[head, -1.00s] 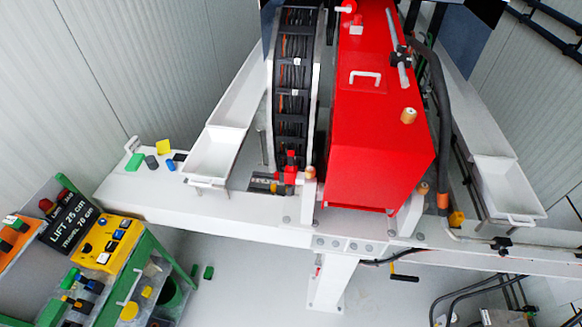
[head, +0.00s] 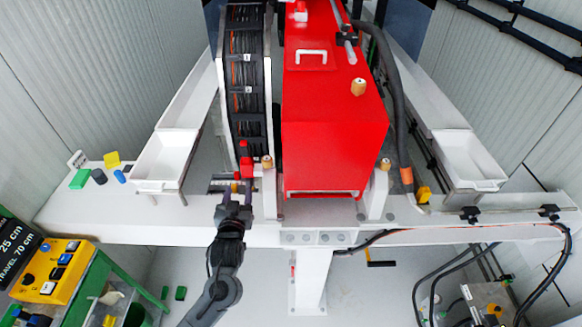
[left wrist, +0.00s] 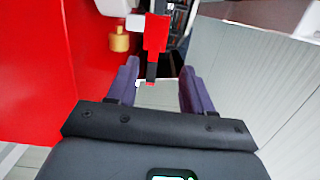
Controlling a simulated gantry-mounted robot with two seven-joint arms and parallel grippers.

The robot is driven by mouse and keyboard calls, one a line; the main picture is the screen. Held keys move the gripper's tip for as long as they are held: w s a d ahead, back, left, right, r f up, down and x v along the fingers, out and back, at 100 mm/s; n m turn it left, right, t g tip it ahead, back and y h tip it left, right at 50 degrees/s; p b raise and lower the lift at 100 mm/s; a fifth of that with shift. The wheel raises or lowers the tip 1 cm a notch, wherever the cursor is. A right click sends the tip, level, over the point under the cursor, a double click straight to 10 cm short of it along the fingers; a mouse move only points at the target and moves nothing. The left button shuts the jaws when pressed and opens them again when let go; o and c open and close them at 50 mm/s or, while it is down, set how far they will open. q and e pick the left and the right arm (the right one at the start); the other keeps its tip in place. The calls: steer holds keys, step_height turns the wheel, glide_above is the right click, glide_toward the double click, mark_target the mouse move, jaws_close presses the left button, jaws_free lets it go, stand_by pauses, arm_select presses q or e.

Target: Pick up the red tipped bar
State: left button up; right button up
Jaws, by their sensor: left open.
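The red tipped bar appears to be part of a red fitting (head: 246,161) beside the black cable-filled wheel in the head view. In the left wrist view, a red block (left wrist: 155,34) has a short dark bar with a red tip (left wrist: 151,82). My left gripper (head: 239,190) is just in front of the fitting. Its purple fingers (left wrist: 158,78) are open, with the red tip in the gap between them in the picture. I cannot tell whether either finger touches it. The bar's far part is hidden. My right gripper is not in view.
A large red housing (head: 335,150) stands just right of the bar. A wooden-coloured knob (left wrist: 120,40) is close to the left finger in the wrist view. White trays (head: 157,186) flank the machine. A yellow control box (head: 52,270) is at lower left.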

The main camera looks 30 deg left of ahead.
arm_select(q)
steer(key=t+b, duration=0.1)
glide_toward(244, 152)
steer(key=f, duration=0.1)
steer(key=shift+n+y, duration=0.3)
steer(key=x, duration=0.3)
steer(key=p+x, duration=0.1)
steer(key=shift+w+d+r, duration=0.2)
steer(key=shift+w+r, duration=0.1)
steer(key=shift+w, duration=0.3)
steer(key=shift+w+a, duration=0.2)
steer(key=shift+w, duration=0.25)
steer(key=shift+w+a+p, duration=0.3)
steer(key=shift+w, duration=0.05)
steer(key=p+x, duration=0.1)
steer(key=x, duration=0.2)
steer(key=shift+a+r, duration=0.15)
steer(key=shift+a, duration=0.05)
steer(key=shift+w+a, duration=0.25)
steer(key=shift+w, duration=0.2)
jaws_close()
